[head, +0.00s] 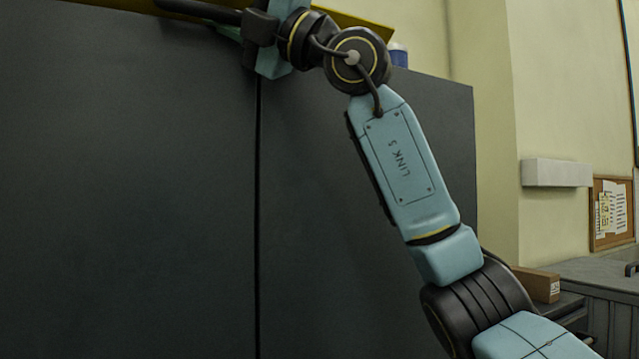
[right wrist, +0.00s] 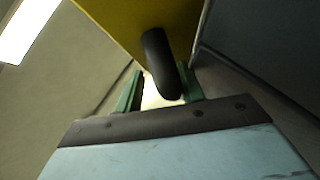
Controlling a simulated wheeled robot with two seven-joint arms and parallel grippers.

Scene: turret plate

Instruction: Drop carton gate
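A yellow panel (head: 345,18), which I take to be the carton gate, shows along the top of the head view, above a tall dark cabinet. In the right wrist view the yellow panel (right wrist: 130,25) fills the upper middle. A thick black handle (right wrist: 160,62) comes from it toward my right gripper (right wrist: 160,92). The handle (head: 200,10) also shows at the top left of the head view. The green fingers stand on both sides of the handle's end, with a bright gap beside the left one. My right gripper looks open around it. My left gripper is out of view.
The dark cabinet (head: 130,190) with a vertical seam fills the left and middle. A blue and white object (head: 398,54) shows above its top. A brown box (head: 537,284) sits on a counter at the lower right. A notice board (head: 611,212) hangs on the right wall.

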